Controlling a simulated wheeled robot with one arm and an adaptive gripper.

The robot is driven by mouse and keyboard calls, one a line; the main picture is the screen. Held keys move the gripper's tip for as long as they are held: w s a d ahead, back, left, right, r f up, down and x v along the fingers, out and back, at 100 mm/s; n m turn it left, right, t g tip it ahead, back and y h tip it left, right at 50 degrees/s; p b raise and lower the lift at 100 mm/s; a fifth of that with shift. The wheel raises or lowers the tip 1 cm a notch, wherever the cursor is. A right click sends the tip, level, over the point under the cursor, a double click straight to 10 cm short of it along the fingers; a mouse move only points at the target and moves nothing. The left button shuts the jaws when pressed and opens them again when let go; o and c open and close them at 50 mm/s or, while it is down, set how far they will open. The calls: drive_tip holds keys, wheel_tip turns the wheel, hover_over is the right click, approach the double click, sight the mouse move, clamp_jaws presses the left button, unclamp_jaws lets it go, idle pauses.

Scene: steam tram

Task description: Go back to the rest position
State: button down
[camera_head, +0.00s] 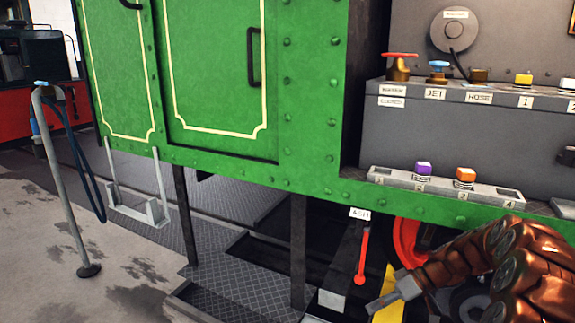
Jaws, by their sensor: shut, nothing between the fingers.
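My gripper (383,300) is at the lower right, below the green side of the tram (310,100). It reaches in from the right edge on my copper-coloured arm. Its grey fingers point left and are shut, with nothing between them. They show in front of a yellow part under the tram and a little below a red lever (362,258). I cannot tell whether the fingers touch anything.
A grey shelf (480,96) with valves labelled JET and HOSE is at the upper right. A lower tray (440,188) holds a purple-topped and an orange-topped piece. A stand with a hose (62,180) is at the left, with open floor (30,240) around it.

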drive_tip(key=s+a+r+m+g+h+p, duration=0.1)
drive_tip(key=s+a+r+h+p, duration=0.2)
drive_tip(key=s+r, duration=0.4)
drive_tip(key=s+a+r+m+g+p, duration=0.1)
drive_tip(key=s+a+r+p, duration=0.2)
drive_tip(key=s+r+p, duration=0.45)
drive_tip(key=s+a+r+m+g+h+p, duration=0.1)
drive_tip(key=s+a+r+h+p, duration=0.15)
drive_tip(key=r, duration=0.75)
drive_tip(key=s+d+r+m+h+p, duration=0.2)
drive_tip(key=s+r+p, duration=0.5)
drive_tip(key=s, duration=0.3)
drive_tip(key=s+d+r+m+t+h+p, duration=0.1)
drive_tip(key=s+d+r+m+h+p, duration=0.1)
drive_tip(key=s+r+p, duration=0.5)
drive_tip(key=shift+s+m+h, duration=0.45)
drive_tip(key=shift+s+m, duration=0.15)
drive_tip(key=shift+s, duration=0.85)
